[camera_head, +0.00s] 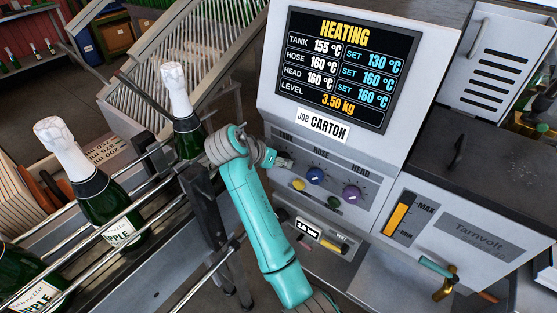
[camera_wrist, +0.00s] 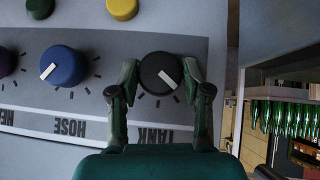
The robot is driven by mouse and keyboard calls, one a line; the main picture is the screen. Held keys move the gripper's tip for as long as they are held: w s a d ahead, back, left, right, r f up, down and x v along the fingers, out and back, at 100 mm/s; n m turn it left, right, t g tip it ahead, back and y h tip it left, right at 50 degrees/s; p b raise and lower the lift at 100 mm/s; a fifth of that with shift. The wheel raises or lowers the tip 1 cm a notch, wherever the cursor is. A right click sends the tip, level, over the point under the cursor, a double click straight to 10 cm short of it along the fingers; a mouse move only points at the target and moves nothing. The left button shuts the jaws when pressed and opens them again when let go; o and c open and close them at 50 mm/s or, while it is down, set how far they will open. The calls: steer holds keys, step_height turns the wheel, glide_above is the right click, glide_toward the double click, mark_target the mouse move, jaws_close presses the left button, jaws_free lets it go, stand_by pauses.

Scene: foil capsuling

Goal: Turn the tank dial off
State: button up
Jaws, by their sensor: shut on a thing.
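The tank dial (camera_wrist: 158,72) is a black round knob above the upside-down TANK label in the wrist view. Its white pointer slants to the lower right there. My gripper (camera_wrist: 160,76) has one finger on each side of the knob and is shut on it. In the head view my gripper (camera_head: 284,161) is at the left end of the dial row, and it hides most of the tank dial. The screen (camera_head: 345,68) reads HEATING, TANK 155 °C and SET 130 °C.
The blue hose dial (camera_head: 316,175) and purple head dial (camera_head: 351,193) sit right of my gripper. A yellow button (camera_head: 298,185) and green button (camera_head: 333,203) lie below. Foil-topped bottles (camera_head: 102,205) stand between rails at left. A brass tap (camera_head: 446,284) sticks out at lower right.

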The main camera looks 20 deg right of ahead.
steer(key=o, duration=1.2)
steer(key=shift+c, duration=0.2)
steer(key=v, duration=0.7)
steer(key=shift+a, duration=0.15)
steer(key=shift+s+r, duration=0.1)
